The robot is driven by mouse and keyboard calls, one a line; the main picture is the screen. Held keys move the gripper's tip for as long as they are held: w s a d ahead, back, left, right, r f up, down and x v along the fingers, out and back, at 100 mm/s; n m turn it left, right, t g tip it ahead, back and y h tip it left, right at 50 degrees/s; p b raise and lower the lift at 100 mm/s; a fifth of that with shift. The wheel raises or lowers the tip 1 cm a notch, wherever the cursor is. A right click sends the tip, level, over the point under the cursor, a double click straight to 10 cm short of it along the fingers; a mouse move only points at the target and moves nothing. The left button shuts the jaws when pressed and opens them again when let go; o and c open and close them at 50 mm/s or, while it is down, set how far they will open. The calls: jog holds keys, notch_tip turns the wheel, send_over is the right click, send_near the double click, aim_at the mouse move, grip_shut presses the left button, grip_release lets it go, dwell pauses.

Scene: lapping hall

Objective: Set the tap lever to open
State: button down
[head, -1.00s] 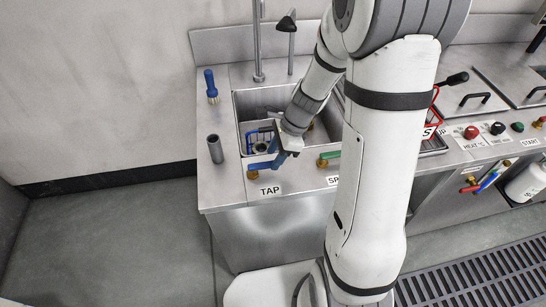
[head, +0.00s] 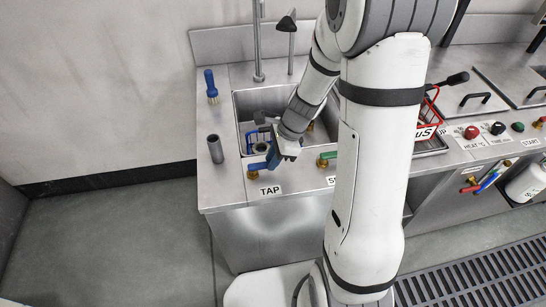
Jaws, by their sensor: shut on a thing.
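The blue tap lever (head: 257,166) is on the front rim of the sink counter, just above the TAP label (head: 270,190). It lies nearly level, pointing right from its brass fitting (head: 252,175) along the counter's front edge. My gripper (head: 273,161) reaches down over the sink and is shut on the right end of the lever. The gripper body hides that end and most of the fingers.
A green lever (head: 329,155) stands close to the right on the same rim. The sink (head: 250,100) holds a blue rack. A grey cup (head: 215,148) and a blue brush (head: 211,86) are on the left. A red-framed basket (head: 430,140) is at the right.

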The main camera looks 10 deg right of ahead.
jog(key=shift+w, duration=0.1)
dwell(0.4)
jog(key=w+n, duration=0.1)
jog(key=n+g+p, duration=0.1)
jog(key=n, duration=0.1)
jog(key=shift+w+a, duration=0.15)
jog(key=shift+w, duration=0.2)
jog(key=w+n+g, duration=0.1)
jog(key=n, duration=0.1)
jog(key=w+a+n+g+p, duration=0.1)
jog(key=n, duration=0.2)
jog(key=shift+a+h, duration=0.1)
jog(key=shift+h, duration=0.3)
jog(key=n, duration=0.1)
jog(key=w+a+n+h, duration=0.1)
jog(key=n, duration=0.1)
jog(key=a+n+g, duration=0.1)
jog(key=shift+w+n+h, duration=0.3)
jog(key=n, duration=0.1)
jog(key=a+n+h, duration=0.1)
jog(key=n, duration=0.1)
jog(key=shift+w+a, duration=0.2)
jog(key=shift+w, duration=0.05)
jog(key=shift+a+n+h, duration=0.5)
jog(key=shift+a+n, duration=0.05)
jog(key=shift+n, duration=0.55)
jog(key=c, duration=1.3)
grip_release()
